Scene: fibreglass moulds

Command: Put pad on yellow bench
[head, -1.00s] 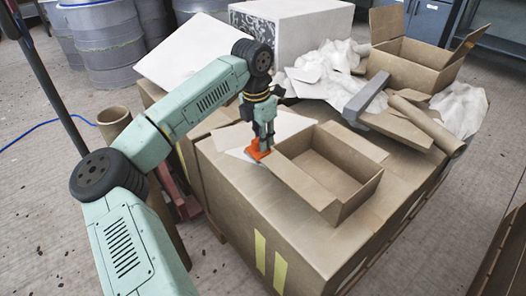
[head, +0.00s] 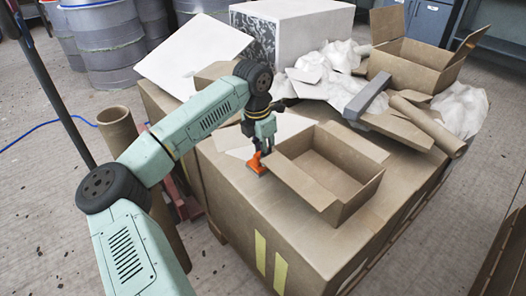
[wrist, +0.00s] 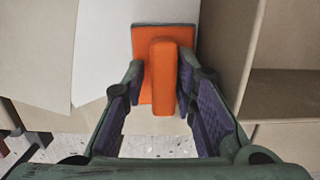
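The pad is an orange plate with a block-shaped handle (wrist: 164,85); in the head view the pad (head: 256,166) is at the near left edge of the large cardboard box's top. My gripper (wrist: 160,82) has its fingers on both sides of the handle and appears shut on it, with a thin gap showing at the left finger. In the head view my gripper (head: 264,146) points down, partly covering the pad. Whether the pad touches the box top is unclear. I see no yellow bench; only two yellow stripes (head: 270,262) show on the box front.
A small open carton (head: 340,200) stands close right of my gripper. A white sheet (head: 290,126) lies behind it. Crumpled white material (head: 330,58), a grey bar (head: 366,94), a cardboard tube (head: 430,126) and another open carton (head: 410,68) fill the back right.

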